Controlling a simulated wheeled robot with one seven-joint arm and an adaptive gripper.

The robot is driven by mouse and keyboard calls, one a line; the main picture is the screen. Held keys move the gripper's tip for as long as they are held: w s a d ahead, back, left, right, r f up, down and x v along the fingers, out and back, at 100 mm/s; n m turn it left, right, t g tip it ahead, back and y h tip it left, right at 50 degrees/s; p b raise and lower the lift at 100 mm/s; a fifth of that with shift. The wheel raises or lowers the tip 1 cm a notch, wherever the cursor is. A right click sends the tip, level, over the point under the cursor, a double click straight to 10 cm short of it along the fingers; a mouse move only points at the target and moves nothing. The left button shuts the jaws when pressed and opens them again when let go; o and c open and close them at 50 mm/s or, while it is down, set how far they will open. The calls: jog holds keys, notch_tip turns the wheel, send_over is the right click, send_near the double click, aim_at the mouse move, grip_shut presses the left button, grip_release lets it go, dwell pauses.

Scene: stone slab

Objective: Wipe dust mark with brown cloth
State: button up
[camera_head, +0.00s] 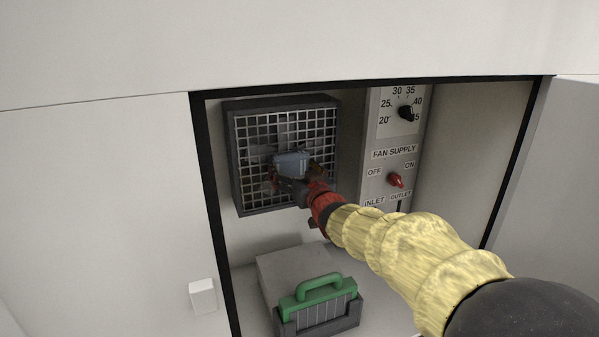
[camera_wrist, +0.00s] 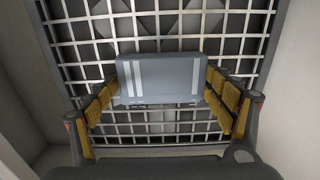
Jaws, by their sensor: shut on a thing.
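No brown cloth and no dust mark show in either view. My gripper (camera_head: 292,178) is in front of a square fan grille (camera_head: 245,126) inside an open wall recess. It is shut on a grey-blue block (camera_head: 292,162), with a finger on each side. I cannot tell whether the block touches the grille.
Below stands a grey box (camera_head: 290,265) with a green-handled part (camera_head: 320,291). The black frame (camera_head: 215,220) edges the recess.

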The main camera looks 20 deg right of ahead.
aim_at(261, 167)
jog(key=shift+a+b, duration=0.6)
jog(key=shift+a, duration=0.25)
jog(key=a+b, duration=0.2)
jog(key=a, duration=0.1)
jog(key=shift+f+b, duration=0.1)
jog(key=shift+b, duration=0.3)
jog(key=shift+a, duration=1.9)
jog(key=shift+s, duration=0.15)
jog(key=shift+s, duration=2.9)
